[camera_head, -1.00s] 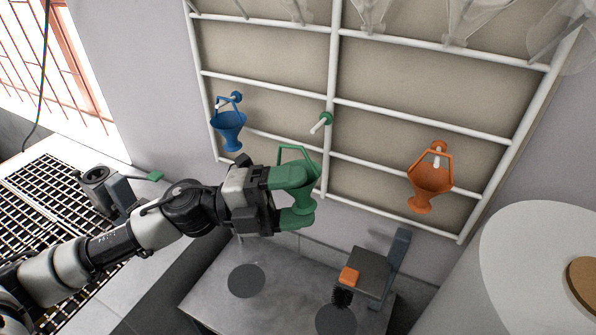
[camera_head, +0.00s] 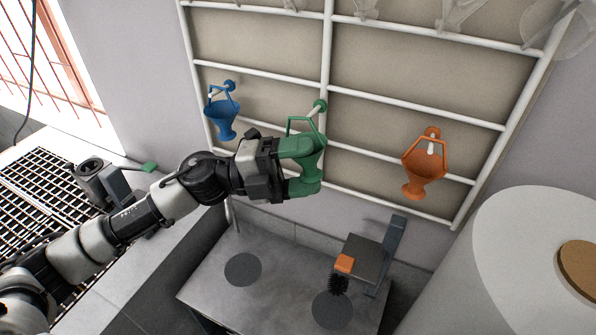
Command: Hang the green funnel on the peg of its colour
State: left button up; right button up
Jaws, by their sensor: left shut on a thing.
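The green funnel (camera_head: 312,162), with a thin loop handle on top, is upright in front of the wall rack. My left gripper (camera_head: 302,170), with green fingers, is shut on it from the left and hides part of its body. The green peg (camera_head: 320,105), with a pale rod, sticks out from a white upright of the rack. The top of the funnel's handle overlaps the peg in the picture; I cannot tell whether the rod passes through the loop. My right gripper is not in view.
A blue funnel (camera_head: 222,118) hangs on a blue peg at left, and an orange funnel (camera_head: 421,168) on an orange peg at right. Clear funnels (camera_head: 456,14) are along the top. Below are a grey bench (camera_head: 285,285) and a grey device (camera_head: 368,258). A white cylinder (camera_head: 530,260) stands at right.

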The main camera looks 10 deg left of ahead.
pick_arm(q)
jog(key=shift+w+d+f+b, duration=0.1)
jog(key=shift+w+d+b, duration=0.1)
jog(key=shift+w, duration=0.7)
jog(key=shift+w+d+f+b, duration=0.1)
jog(key=shift+w+d+b, duration=0.05)
jog(key=shift+w, duration=0.75)
jog(key=shift+w+d+f, duration=0.1)
jog(key=shift+w+f, duration=0.25)
jog(key=shift+w, duration=0.35)
jog(key=o, duration=1)
jog(key=shift+o, duration=0.2)
